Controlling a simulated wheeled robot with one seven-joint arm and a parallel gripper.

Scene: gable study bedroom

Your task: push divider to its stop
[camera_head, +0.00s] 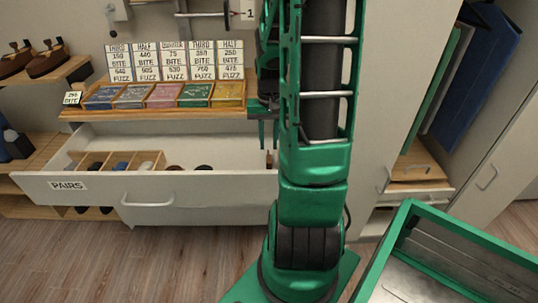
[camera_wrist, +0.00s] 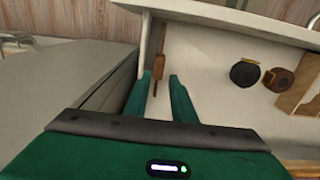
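The open drawer (camera_head: 225,205), labelled PAIRS, holds a wooden compartment insert (camera_head: 125,158) at its left. A narrow brown piece (camera_head: 269,160) shows near the drawer's right end; it also shows in the wrist view (camera_wrist: 158,70). I cannot tell whether this piece or part of the insert (camera_wrist: 298,92) is the divider. My gripper (camera_head: 268,134) points down over the drawer's right part. In the wrist view its fingers (camera_wrist: 160,75) are apart, with the brown piece's near end seen between them. Contact cannot be told. My arm hides the drawer's right end in the head view.
Dark round items (camera_wrist: 245,72) lie between the brown piece and the insert. A shelf (camera_head: 165,112) with coloured boxes and price cards stands above the drawer. A green-rimmed tray (camera_head: 470,240) is at lower right. An open wardrobe (camera_head: 425,165) stands at right.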

